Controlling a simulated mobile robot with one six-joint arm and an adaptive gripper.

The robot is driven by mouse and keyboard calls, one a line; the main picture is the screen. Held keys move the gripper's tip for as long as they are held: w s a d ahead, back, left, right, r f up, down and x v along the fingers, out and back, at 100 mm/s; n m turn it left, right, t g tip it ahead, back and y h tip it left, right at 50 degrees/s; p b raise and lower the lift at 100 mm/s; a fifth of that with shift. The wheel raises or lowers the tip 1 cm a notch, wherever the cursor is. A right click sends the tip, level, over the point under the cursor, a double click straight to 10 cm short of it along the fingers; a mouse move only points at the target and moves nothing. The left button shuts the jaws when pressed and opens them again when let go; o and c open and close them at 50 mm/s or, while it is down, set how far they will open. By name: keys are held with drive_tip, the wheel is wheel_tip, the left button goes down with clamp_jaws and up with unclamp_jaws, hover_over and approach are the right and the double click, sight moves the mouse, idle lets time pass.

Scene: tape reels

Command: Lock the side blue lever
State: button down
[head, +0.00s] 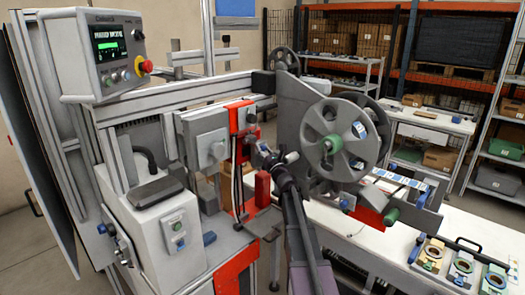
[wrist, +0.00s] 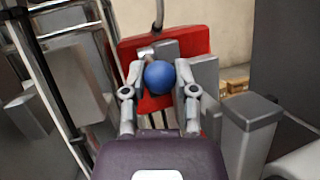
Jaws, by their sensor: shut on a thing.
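The blue lever's round knob (wrist: 159,77) sits between the two fingertips of my gripper (wrist: 160,84) in the wrist view. My gripper is shut on this knob. A short grey metal piece shows just behind the knob, in front of a red plate (wrist: 130,48). In the head view my gripper (head: 267,158) reaches the machine's middle, beside the red and grey parts left of the large reel. The knob cannot be made out clearly there, and most of the lever is hidden.
A large grey reel (head: 343,138) with a green hub stands right of my gripper. A control box (head: 100,50) is at upper left. A grey block (wrist: 248,130) stands close to the right finger. The white table (head: 370,250) holds several small fixtures at right.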

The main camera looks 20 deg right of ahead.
drive_tip(key=shift+s, duration=0.15)
drive_tip(key=shift+c, duration=1.9)
unclamp_jaws()
